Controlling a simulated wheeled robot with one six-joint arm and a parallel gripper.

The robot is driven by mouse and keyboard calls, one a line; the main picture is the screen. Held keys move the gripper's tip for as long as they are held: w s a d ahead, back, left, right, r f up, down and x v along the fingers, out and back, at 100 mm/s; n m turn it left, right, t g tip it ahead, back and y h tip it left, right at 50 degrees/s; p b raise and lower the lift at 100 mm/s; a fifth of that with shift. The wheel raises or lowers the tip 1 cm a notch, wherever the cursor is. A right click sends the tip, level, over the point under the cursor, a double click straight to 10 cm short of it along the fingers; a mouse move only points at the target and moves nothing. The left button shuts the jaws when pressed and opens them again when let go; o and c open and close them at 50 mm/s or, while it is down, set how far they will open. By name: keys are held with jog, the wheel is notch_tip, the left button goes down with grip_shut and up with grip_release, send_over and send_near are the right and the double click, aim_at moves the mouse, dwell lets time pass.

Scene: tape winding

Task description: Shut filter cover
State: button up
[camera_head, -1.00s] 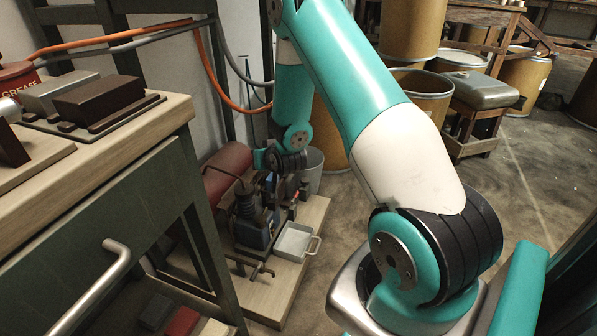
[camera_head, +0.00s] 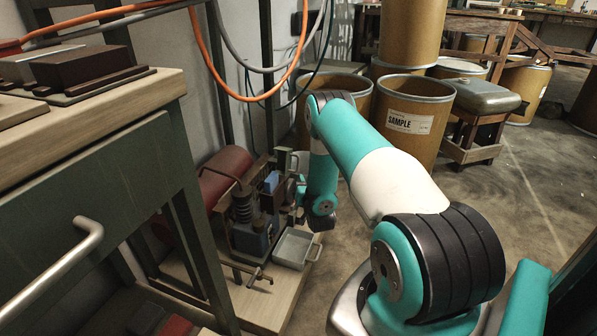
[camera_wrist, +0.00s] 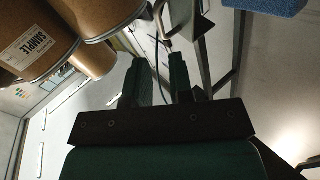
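The machine (camera_head: 254,238) stands on a low wooden base, with a blue lower body, a black ribbed column and a dark upright frame. A small blue part (camera_head: 271,182) shows high on its right side. I cannot tell which part is the filter cover or whether it is open. My arm reaches down to the machine's right side, and my gripper is mostly hidden there in the head view. In the wrist view my gripper (camera_wrist: 160,65) has its two dark fingers apart with nothing between them. A blue surface (camera_wrist: 275,6) shows at the top right there, away from the fingers.
A grey tray (camera_head: 294,248) sits at the machine's front right, and a red cylinder (camera_head: 222,172) lies behind it. A workbench (camera_head: 95,118) stands at the left. Fibre drums (camera_head: 412,105) and a stool (camera_head: 484,97) stand behind. Orange and grey hoses hang above. Floor at the right is clear.

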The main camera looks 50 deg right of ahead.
aim_at(298, 165)
jog(key=b+x, duration=0.1)
jog(key=x, duration=0.6)
jog(key=shift+b+x, duration=0.75)
jog(key=shift+x, duration=0.4)
grip_shut()
